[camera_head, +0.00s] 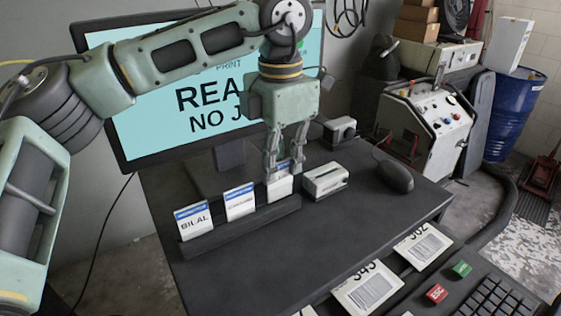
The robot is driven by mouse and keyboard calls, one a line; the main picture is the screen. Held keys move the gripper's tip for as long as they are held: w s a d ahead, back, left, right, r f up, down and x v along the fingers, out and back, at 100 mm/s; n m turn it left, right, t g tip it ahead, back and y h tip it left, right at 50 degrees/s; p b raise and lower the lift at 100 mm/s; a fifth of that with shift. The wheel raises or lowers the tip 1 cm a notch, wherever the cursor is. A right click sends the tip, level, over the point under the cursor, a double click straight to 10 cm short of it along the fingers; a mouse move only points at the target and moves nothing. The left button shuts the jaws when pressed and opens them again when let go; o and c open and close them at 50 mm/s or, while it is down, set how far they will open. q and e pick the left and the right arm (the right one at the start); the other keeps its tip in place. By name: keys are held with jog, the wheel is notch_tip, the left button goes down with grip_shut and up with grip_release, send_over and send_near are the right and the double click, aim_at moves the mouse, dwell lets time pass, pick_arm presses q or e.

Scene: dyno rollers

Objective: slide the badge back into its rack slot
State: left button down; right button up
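My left gripper (284,170) points down over the right end of the dark badge rack (236,228). Its fingers are closed around the upper part of a white badge with a blue top band (280,188). The badge stands about upright, and its lower edge is at the rack's right end; I cannot tell how deep it sits in the slot. The fingers hide part of its face. Two other badges stand in the rack to the left, one reading BILAL (194,220) and a middle one (240,202). My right gripper is not in view.
A small white-and-grey device (325,180) stands just right of the rack, with another (339,130) behind it. A black mouse (394,175) lies further right. A monitor (160,120) stands behind. Barcode cards (368,288) and a keyboard (495,300) are in front. The middle desk is clear.

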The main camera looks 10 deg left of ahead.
pick_arm(q)
jog(key=shift+f+b, duration=0.8)
jog(key=shift+f, duration=0.35)
jog(key=c, duration=1.9)
grip_release()
jog(key=shift+o, duration=0.2)
notch_tip(320, 180, up, 12)
jog(key=shift+r, duration=0.1)
